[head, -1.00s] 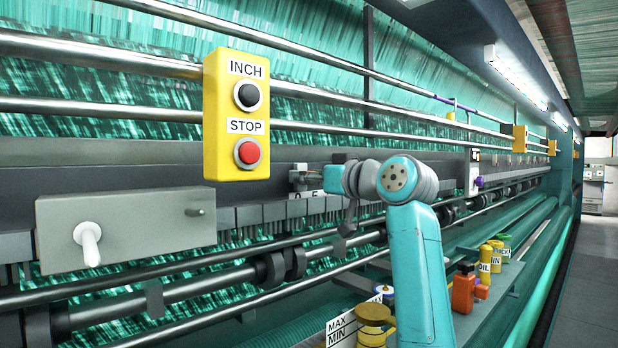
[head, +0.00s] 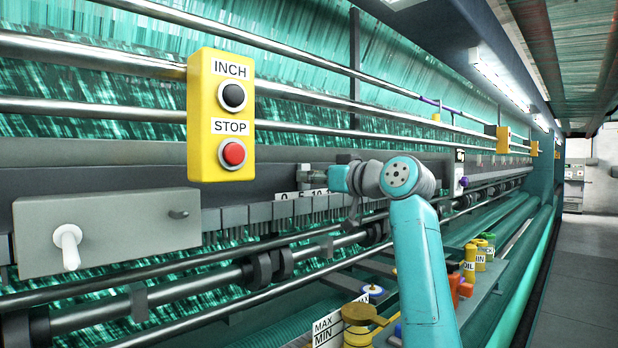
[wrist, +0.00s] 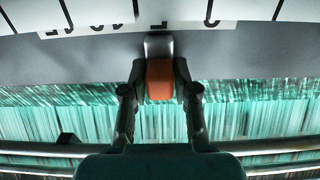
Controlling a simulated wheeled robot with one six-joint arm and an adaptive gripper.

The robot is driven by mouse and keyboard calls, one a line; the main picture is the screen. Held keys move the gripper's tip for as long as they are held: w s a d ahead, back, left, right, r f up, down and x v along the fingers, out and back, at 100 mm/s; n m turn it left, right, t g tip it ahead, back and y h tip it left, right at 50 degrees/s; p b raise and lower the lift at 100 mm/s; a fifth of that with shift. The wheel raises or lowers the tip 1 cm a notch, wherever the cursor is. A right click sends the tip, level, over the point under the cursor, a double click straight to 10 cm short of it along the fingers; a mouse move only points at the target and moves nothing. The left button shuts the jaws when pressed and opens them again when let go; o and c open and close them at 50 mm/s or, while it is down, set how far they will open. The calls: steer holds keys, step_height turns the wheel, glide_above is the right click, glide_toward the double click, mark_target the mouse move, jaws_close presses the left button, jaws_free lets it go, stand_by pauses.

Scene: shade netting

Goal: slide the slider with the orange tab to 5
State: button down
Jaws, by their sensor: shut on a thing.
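In the wrist view, the orange tab (wrist: 160,79) sits between the two dark fingers of my gripper (wrist: 160,72), which are shut on it. A grey metal piece (wrist: 158,46) shows just beyond the tab, below a white scale strip (wrist: 100,14) with cut-off, upside-down lettering. In the head view, my gripper (head: 308,173) is at the rail in front of the white scale (head: 298,195). The 0 shows to its left and the 10 at its right.
A yellow INCH/STOP box (head: 221,115) hangs to the left, above a grey box with a white lever (head: 67,245). Steel rollers run along the machine below the scale. A shelf at lower right holds several bottles (head: 480,252). The aisle at far right is clear.

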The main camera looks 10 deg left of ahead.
steer(key=c, duration=1)
jaws_free()
steer(key=shift+o, duration=0.2)
steer(key=v, duration=1.2)
